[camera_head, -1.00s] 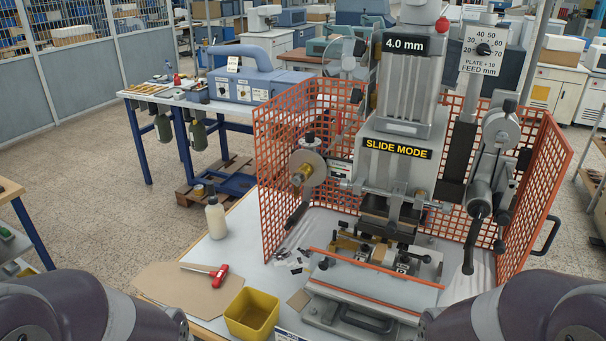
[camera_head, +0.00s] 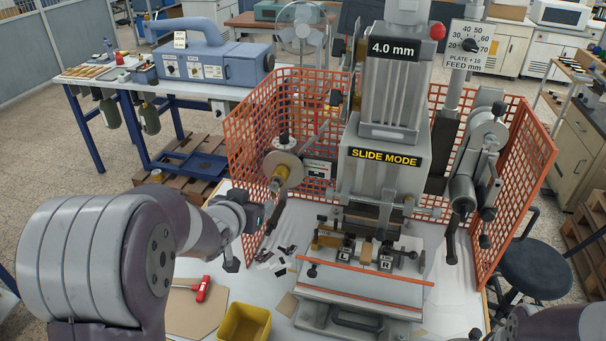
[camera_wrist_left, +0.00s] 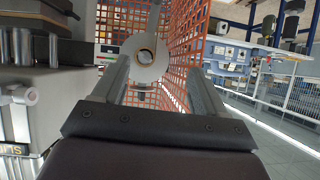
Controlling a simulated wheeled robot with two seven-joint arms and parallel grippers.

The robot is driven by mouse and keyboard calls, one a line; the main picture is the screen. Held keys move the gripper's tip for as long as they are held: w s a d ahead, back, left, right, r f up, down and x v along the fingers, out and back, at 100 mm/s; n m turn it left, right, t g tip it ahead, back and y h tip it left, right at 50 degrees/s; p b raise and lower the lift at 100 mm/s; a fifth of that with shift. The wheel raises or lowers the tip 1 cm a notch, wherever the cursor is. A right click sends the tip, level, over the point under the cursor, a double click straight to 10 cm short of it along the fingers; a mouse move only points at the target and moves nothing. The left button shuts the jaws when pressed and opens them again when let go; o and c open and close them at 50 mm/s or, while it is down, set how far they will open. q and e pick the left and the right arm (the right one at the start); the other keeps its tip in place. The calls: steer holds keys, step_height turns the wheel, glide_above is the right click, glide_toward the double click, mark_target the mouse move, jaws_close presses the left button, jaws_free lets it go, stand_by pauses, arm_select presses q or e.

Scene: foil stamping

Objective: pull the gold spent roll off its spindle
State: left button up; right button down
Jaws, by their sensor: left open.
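The gold spent roll (camera_head: 279,178) sits on its spindle at the left side of the press, in front of a round pale flange disc (camera_head: 291,163). In the left wrist view the roll's gold ring (camera_wrist_left: 146,55) shows end-on at the middle of the disc, between my fingers. My left gripper (camera_head: 268,208) is open and empty, just below and in front of the roll in the head view. Its two fingers (camera_wrist_left: 155,70) stand wide apart in the wrist view, with the roll beyond them. I see no contact with the roll. My right gripper is out of view.
An orange mesh guard (camera_head: 250,135) stands close behind and left of the spindle. The grey press (camera_head: 385,175) is to the right. A yellow bin (camera_head: 244,325) and a red-handled tool (camera_head: 202,289) lie in front on the table.

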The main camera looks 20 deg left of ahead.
mark_target(274, 181)
arm_select(q)
steer(key=shift+t, duration=0.5)
steer(key=w+p, duration=0.1)
steer(key=w, duration=0.3)
steer(key=w+f+p, duration=0.1)
steer(key=w, duration=0.3)
steer(key=w+d+f+p, duration=0.1)
steer(key=w+p, duration=0.1)
steer(key=w, duration=0.2)
steer(key=shift+w+f, duration=0.15)
steer(key=shift+w, duration=0.05)
steer(key=shift+w+f, duration=0.15)
steer(key=c, duration=1.1)
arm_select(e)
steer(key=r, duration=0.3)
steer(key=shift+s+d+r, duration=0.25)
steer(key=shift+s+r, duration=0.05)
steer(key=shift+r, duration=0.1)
